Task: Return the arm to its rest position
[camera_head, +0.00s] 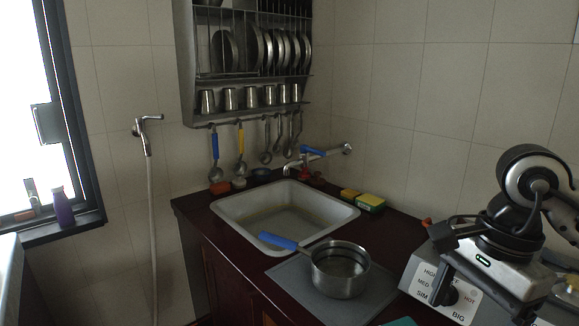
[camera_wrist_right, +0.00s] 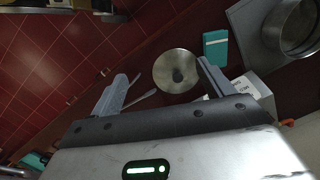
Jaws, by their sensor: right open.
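My right arm comes in from the right edge of the head view. Its gripper (camera_head: 441,262) is over the right part of the counter, in front of the grey stove with the printed labels. In the right wrist view its two fingers (camera_wrist_right: 165,82) are spread apart with nothing held between them. A steel pot with a blue handle (camera_head: 341,283) stands on a grey mat (camera_head: 291,276); the pot also shows in the right wrist view (camera_wrist_right: 297,30). My left gripper is not in view.
A sink (camera_head: 285,215) is set in the dark red counter. A steel rack (camera_head: 250,60) with plates, cups and hanging ladles is on the wall. A sponge (camera_head: 371,203) lies behind the sink. A teal box (camera_wrist_right: 215,48) is near the disc. A stove (camera_head: 440,285) stands at right.

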